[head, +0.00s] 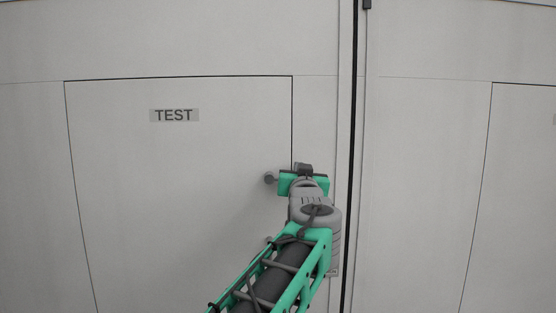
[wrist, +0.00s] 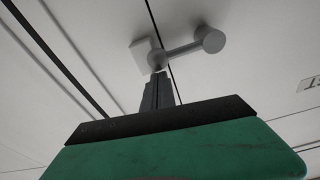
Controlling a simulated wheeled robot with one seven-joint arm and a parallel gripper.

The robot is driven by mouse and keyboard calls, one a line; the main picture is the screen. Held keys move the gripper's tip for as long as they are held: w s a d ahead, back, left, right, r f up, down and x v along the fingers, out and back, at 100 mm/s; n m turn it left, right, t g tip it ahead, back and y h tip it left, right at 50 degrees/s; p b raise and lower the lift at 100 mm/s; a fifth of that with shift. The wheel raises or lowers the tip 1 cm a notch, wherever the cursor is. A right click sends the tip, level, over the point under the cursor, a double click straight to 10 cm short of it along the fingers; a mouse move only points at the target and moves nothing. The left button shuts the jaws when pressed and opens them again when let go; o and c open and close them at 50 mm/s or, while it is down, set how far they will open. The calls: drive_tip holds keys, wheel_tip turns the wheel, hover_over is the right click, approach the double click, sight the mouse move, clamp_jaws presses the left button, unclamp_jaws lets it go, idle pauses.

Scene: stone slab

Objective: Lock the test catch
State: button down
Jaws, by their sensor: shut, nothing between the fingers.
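The TEST panel (head: 180,190) lies flush in the pale wall, with its label (head: 174,115) near the top. The test catch is at the panel's right seam. Its round knob (head: 269,179) shows left of my gripper (head: 303,170), which hides the rest. In the wrist view the catch's lever (wrist: 183,49) crosses the dark seam, from a square base (wrist: 142,52) to the knob on the label's side. My gripper's fingers (wrist: 158,80) are together and empty, with tips beside the base end of the lever. I cannot tell whether they touch it.
A small grey part (head: 269,240) shows beside my arm, lower on the panel and partly hidden. A dark vertical gap (head: 352,150) runs right of the panel. Another outlined panel (head: 520,200) is at the far right.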

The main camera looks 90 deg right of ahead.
drive_tip(key=r, duration=0.1)
drive_tip(key=s+r, duration=0.1)
drive_tip(key=r, duration=0.1)
drive_tip(key=shift+a+p, duration=0.2)
drive_tip(key=shift+p, duration=0.2)
drive_tip(key=a+f+b, duration=0.1)
drive_tip(key=a+b, duration=0.1)
drive_tip(key=a, duration=0.7)
drive_tip(key=shift+f, duration=0.15)
drive_tip(key=shift+s, duration=0.1)
